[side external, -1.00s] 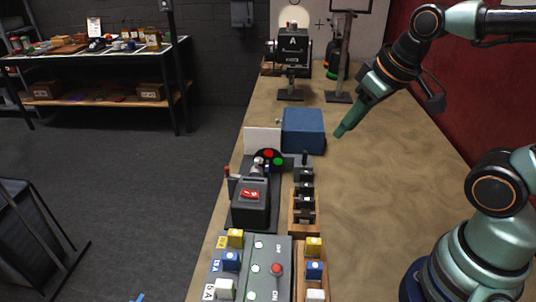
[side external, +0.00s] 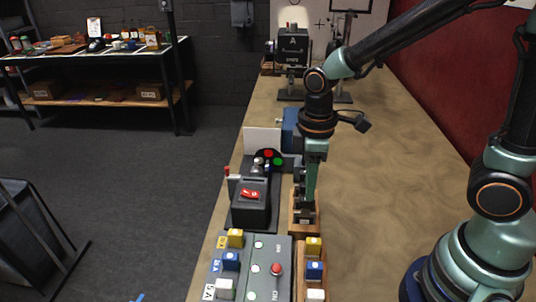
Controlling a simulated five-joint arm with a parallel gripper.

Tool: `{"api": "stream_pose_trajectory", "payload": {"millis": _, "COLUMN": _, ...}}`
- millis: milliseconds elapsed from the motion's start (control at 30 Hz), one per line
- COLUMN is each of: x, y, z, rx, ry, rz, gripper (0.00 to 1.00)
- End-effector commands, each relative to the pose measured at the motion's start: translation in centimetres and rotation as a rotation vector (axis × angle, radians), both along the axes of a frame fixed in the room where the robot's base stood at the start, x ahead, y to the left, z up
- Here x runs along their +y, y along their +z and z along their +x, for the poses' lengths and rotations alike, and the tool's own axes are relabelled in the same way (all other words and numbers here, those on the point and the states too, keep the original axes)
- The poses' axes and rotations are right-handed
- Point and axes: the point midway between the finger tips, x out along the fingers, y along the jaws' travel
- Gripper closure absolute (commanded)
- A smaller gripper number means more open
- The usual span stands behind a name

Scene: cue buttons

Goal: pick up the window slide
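A wooden rack (side external: 304,231) stands right of the black device with the red switch. It holds dark slides, and I cannot tell which of them is the window slide. My gripper (side external: 304,207) points straight down over the rack, with its tip among or just above the slides. The arm's end covers most of the slides, and only a dark piece at the rack's near end shows. Whether the fingers are open or shut on a slide is hidden.
A blue box (side external: 290,130) is partly hidden behind my arm. A grey button panel (side external: 268,277) and coloured blocks (side external: 314,246) lie nearer. The table's right side is clear.

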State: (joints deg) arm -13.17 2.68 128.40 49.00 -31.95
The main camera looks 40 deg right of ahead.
Motion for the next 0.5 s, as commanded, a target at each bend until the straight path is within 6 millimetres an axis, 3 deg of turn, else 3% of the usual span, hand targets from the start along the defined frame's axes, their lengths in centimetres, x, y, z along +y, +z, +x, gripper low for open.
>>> {"api": "stream_pose_trajectory", "payload": {"millis": 100, "x": 0.0, "y": -1.8, "z": -0.1, "rx": 0.005, "ry": -0.001, "rz": -0.001, "gripper": 0.65}}
{"api": "stream_pose_trajectory", "payload": {"millis": 367, "x": 0.1, "y": -3.4, "z": 0.0, "rx": 0.001, "ry": -0.001, "rz": 0.0, "gripper": 0.65}}
{"api": "stream_pose_trajectory", "payload": {"millis": 500, "x": 0.5, "y": -5.1, "z": 0.0, "rx": 0.004, "ry": -0.001, "rz": -0.001, "gripper": 0.65}}
